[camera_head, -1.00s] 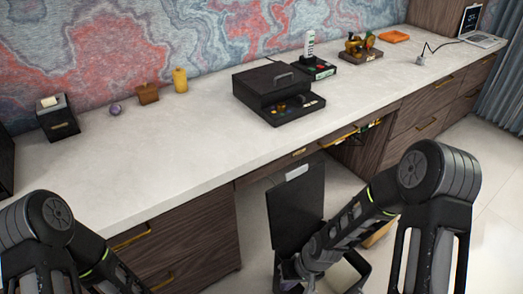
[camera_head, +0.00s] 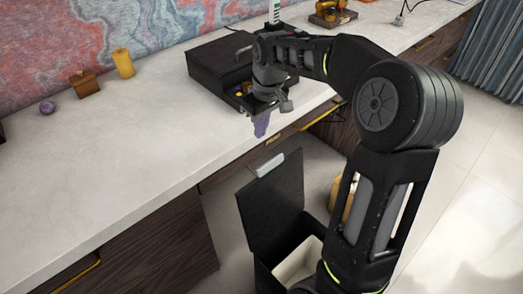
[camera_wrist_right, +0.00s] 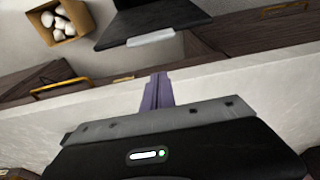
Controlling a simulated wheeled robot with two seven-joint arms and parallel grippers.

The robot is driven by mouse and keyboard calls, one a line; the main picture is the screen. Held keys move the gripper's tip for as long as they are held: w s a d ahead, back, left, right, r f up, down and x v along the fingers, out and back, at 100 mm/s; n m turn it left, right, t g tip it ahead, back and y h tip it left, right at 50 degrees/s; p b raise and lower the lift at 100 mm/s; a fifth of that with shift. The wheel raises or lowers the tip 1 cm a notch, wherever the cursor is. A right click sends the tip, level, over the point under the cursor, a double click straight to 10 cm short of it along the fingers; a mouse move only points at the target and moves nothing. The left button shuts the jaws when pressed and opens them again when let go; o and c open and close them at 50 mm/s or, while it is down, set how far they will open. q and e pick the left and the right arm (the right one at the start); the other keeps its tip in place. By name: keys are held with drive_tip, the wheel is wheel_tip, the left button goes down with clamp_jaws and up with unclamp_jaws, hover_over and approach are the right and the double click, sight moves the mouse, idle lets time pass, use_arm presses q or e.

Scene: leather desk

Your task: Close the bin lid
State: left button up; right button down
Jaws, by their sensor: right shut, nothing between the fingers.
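The black bin (camera_head: 268,272) stands on the floor in front of the desk, with a pale interior. Its black lid (camera_head: 277,205) is open and stands up at the desk side, with a light grey strip (camera_head: 270,164) at its top edge. The lid (camera_wrist_right: 150,18) and its strip (camera_wrist_right: 151,39) also show in the wrist view. My right gripper (camera_head: 261,126) has purple fingers, shut and empty, pointing down over the desk's front edge, above and apart from the lid. The fingers (camera_wrist_right: 158,88) show in the wrist view too. My left gripper is out of view.
A black desk organizer (camera_head: 217,65) sits behind my right gripper, partly hidden by my arm. A yellow candle (camera_head: 123,63), a brown holder (camera_head: 85,84) and a purple ball (camera_head: 47,107) stand left. A wooden box of white balls (camera_wrist_right: 60,24) is on the floor.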

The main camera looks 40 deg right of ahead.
wheel_tip(320, 180, down, 9)
drive_tip(key=s, duration=0.2)
drive_tip(key=shift+s+b, duration=0.25)
drive_tip(key=shift+b, duration=0.15)
drive_tip(key=shift+d+f, duration=0.1)
idle(0.4)
